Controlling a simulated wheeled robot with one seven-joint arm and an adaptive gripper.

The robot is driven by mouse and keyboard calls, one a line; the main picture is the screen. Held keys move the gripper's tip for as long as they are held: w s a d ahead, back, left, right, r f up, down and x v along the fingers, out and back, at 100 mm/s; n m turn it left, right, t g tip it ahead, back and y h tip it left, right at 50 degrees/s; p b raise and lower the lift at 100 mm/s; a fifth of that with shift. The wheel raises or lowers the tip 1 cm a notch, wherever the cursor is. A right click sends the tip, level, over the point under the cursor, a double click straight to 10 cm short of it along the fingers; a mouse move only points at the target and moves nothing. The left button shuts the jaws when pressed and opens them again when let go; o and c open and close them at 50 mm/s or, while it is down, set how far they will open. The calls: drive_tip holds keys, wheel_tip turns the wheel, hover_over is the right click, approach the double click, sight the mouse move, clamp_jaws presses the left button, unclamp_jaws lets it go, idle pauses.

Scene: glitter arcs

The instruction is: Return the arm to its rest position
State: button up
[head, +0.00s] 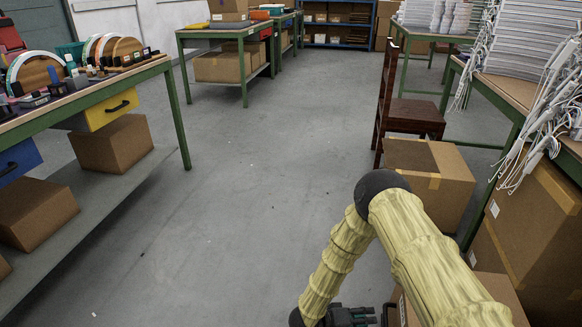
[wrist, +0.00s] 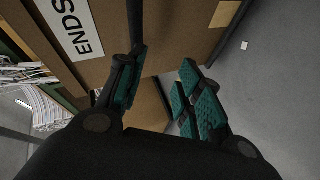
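My arm reaches in from the lower right of the head view, bent at a dark elbow joint. My gripper (head: 350,316) is at the bottom edge of that view, low above the floor and partly cut off. In the wrist view my gripper (wrist: 163,78) has its teal-padded fingers apart, with nothing between them. A cardboard box (wrist: 185,25) with a white label fills much of the space beyond the fingers.
Cardboard boxes (head: 437,180) stand beside my arm at right, near a dark wooden chair (head: 415,117). A green-framed bench (head: 95,97) is at left. A workbench (head: 515,92) with white cables is at right. The grey floor (head: 240,190) between is clear.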

drive_tip(key=s+a+r+g+y, duration=0.15)
drive_tip(key=s+y, duration=0.55)
drive_tip(key=s, duration=0.9)
drive_tip(key=s+r+g+y, duration=0.15)
drive_tip(key=s+y, duration=0.55)
drive_tip(key=s, duration=1)
wheel_tip(320, 180, up, 31)
drive_tip(key=p, duration=3.2)
drive_tip(key=shift+w+f+n+h, duration=0.2)
drive_tip(key=shift+w+n+h, duration=0.1)
drive_tip(key=shift+w+n, duration=0.1)
